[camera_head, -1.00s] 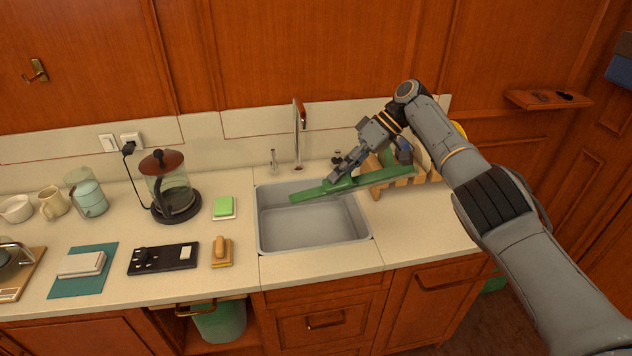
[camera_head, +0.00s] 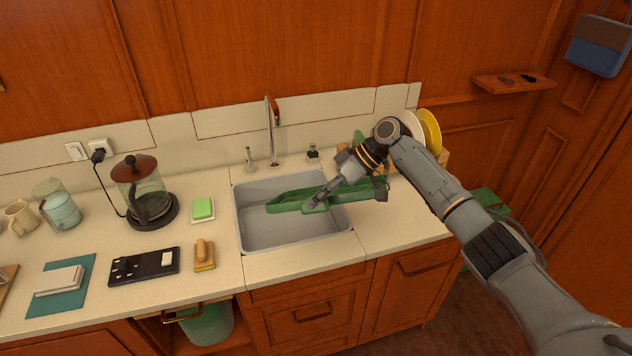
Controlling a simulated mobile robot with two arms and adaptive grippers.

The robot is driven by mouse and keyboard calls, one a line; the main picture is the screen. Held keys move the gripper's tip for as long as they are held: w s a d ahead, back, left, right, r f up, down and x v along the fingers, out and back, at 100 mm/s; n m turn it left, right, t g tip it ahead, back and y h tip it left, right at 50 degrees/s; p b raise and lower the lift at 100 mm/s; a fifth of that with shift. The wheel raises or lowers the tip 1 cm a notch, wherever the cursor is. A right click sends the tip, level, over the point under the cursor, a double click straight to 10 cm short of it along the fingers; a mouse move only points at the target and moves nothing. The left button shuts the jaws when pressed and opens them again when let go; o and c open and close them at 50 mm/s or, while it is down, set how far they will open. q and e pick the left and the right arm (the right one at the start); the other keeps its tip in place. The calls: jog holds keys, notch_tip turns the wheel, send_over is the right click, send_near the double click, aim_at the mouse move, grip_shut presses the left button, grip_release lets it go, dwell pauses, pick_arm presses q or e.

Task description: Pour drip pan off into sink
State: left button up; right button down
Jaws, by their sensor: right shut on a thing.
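The drip pan (camera_head: 287,202) is a long, shallow green tray. My right gripper (camera_head: 318,200) is shut on its near long side, around the middle. The pan's left part is over the grey sink (camera_head: 283,239), and its right end reaches past the sink's right rim toward the dish rack. The pan's open top shows and it looks roughly level; I cannot tell whether liquid is in it. The faucet (camera_head: 270,135) stands behind the sink. My left gripper is not in view.
A dish rack with plates (camera_head: 430,132) stands right of the sink, partly hidden by my arm. A green sponge (camera_head: 203,208), a brush (camera_head: 204,253) and a French press (camera_head: 147,190) are to the left. The front counter edge is clear.

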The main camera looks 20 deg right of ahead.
aim_at(323, 212)
jog(key=shift+s+d+f+t, duration=0.15)
jog(key=shift+s+f+t, duration=0.15)
jog(key=shift+s+f, duration=0.4)
jog(key=shift+s+f+n+t+b, duration=0.2)
jog(key=shift+s+f+b, duration=0.1)
jog(key=shift+f, duration=0.3)
jog(key=shift+s+f+n+t+b, duration=0.2)
jog(key=shift+s+f+b, duration=0.1)
jog(key=shift+f, duration=0.25)
notch_tip(323, 212, down, 11)
jog(key=s+n+t+y+b, duration=0.1)
jog(key=s+n+t+b, duration=0.2)
jog(key=b, duration=1)
jog(key=shift+m+t, duration=0.3)
jog(key=shift+m, duration=0.1)
jog(key=shift+w+d+r+p, duration=0.15)
jog(key=shift+r+p, duration=0.75)
jog(key=shift+r, duration=0.55)
jog(key=shift+d+r+p, duration=0.1)
jog(key=shift+r+p, duration=0.8)
jog(key=shift+r, duration=0.55)
